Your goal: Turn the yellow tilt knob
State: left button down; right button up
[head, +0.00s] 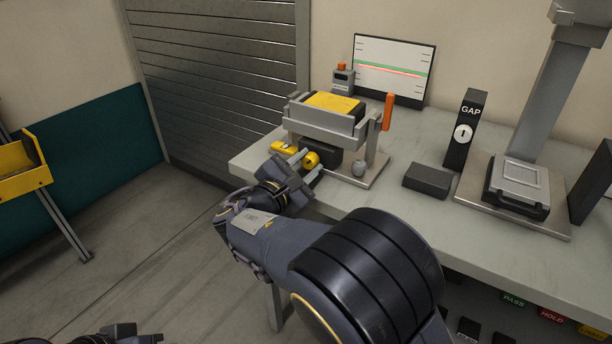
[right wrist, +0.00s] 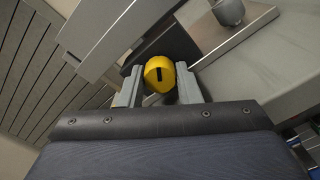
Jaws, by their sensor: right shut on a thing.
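The yellow tilt knob (head: 311,160) is on the front of the clamp stand, below the grey clamp (head: 325,122) that holds a yellow-topped black block (head: 334,103). My right gripper (head: 309,166) reaches it from the front left, with a finger on each side. In the right wrist view the knob (right wrist: 160,75) sits between the two grey fingers (right wrist: 160,88), its dark slot upright. The gripper is shut on the knob. At the lower left edge of the head view a dark part of my left arm (head: 118,335) shows; its fingers cannot be made out.
A display (head: 391,68) stands behind. A GAP gauge (head: 464,130), a dark block (head: 428,181) and a press stand (head: 515,195) are farther right on the bench.

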jog(key=shift+f+m+b, duration=0.1)
jog(key=shift+m+b, duration=1.9)
jog(key=shift+m, duration=0.1)
jog(key=o, duration=1)
jog(key=shift+c, duration=0.2)
jog(key=shift+f, duration=0.1)
